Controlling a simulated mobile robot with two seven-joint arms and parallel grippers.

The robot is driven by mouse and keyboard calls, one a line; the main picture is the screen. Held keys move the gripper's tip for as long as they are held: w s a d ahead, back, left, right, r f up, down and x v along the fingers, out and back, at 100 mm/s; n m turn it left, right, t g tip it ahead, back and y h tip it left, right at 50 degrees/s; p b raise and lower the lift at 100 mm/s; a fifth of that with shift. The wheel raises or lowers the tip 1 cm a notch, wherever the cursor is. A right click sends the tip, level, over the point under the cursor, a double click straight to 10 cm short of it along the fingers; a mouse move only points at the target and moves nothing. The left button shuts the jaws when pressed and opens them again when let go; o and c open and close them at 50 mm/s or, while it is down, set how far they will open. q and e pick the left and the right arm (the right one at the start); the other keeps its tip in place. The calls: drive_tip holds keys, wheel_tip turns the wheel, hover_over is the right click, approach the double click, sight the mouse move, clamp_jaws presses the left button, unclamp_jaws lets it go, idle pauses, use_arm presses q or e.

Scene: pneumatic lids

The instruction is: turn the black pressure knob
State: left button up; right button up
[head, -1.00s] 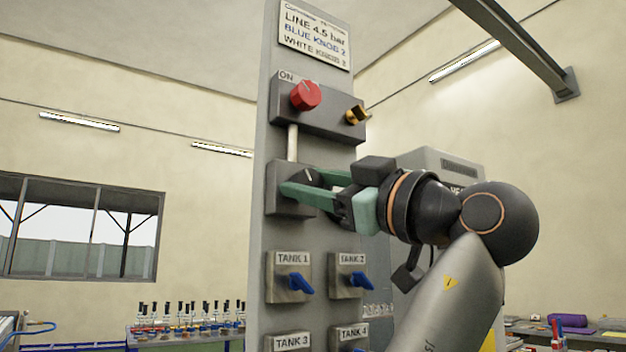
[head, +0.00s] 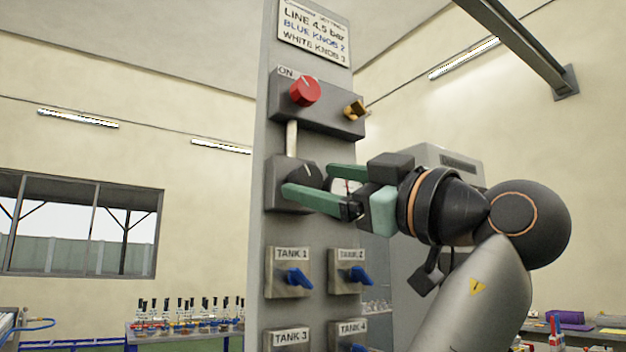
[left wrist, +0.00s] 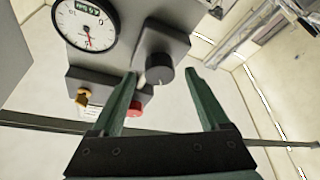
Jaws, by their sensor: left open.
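The black pressure knob (head: 310,175) sits on a grey box on the upright grey panel, partly hidden by my left gripper (head: 308,179). Its green fingers are spread apart, one low and left of the knob, one to its right. In the left wrist view the knob (left wrist: 159,68) appears between the open fingertips (left wrist: 162,76), with gaps on both sides; whether the tips reach past its face I cannot tell. A round white gauge (left wrist: 84,28) with a red needle shows there; its reading is too small to tell. My right gripper is not in view.
Above are a red knob (head: 305,91) labelled ON and a brass fitting (head: 355,111). Below are blue tank valve handles (head: 299,277). A sign (head: 314,35) at the panel's top reads LINE 4.5 bar. A bottle rack (head: 190,316) stands behind at left.

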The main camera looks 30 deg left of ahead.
use_arm(q)
drive_tip(key=v, duration=1)
drive_tip(key=shift+d, duration=0.25)
